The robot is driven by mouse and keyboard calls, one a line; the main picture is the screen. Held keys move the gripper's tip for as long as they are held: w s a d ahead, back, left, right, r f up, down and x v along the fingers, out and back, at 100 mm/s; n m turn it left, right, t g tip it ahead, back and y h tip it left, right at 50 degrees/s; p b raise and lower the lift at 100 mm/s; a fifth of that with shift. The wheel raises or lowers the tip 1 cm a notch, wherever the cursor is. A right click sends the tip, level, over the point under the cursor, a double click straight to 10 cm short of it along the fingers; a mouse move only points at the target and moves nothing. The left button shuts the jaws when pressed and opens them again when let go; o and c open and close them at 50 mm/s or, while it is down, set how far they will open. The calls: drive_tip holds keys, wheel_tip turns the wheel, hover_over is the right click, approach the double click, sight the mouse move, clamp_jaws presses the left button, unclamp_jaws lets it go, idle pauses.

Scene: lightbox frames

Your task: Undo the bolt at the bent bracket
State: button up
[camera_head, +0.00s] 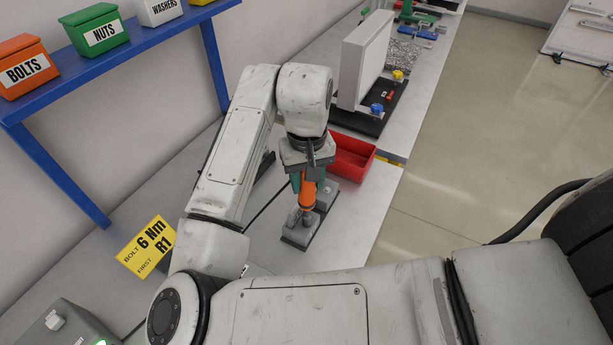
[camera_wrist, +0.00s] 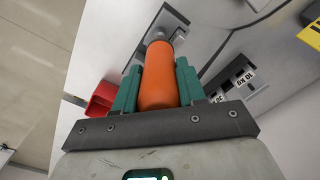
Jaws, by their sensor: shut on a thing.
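My gripper (camera_head: 309,184) is shut on an orange-handled driver (camera_head: 307,196), with one green finger on each side of it. The driver points down at a grey metal piece (camera_head: 323,203) on a dark base, which seems to be the bent bracket. In the wrist view the gripper (camera_wrist: 157,78) holds the orange handle (camera_wrist: 158,70), and the driver's grey end meets the bracket plate (camera_wrist: 174,21). The bolt is hidden by the driver, and I cannot tell whether the tip is seated on it.
A red bin (camera_head: 352,158) stands just behind the bracket. A white panel (camera_head: 365,60) on a black base is farther back. A yellow card (camera_head: 146,247) reads "BOLT 6 Nm FIRST R1". A blue shelf (camera_head: 150,47) with labelled bins is at left. Bench at the bracket's right is clear.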

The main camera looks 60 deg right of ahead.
wheel_tip(320, 180, up, 2)
drive_tip(key=shift+r+p, duration=0.2)
drive_tip(key=shift+p, duration=0.7)
drive_tip(key=shift+r, duration=1.3)
drive_tip(key=shift+s, duration=0.1)
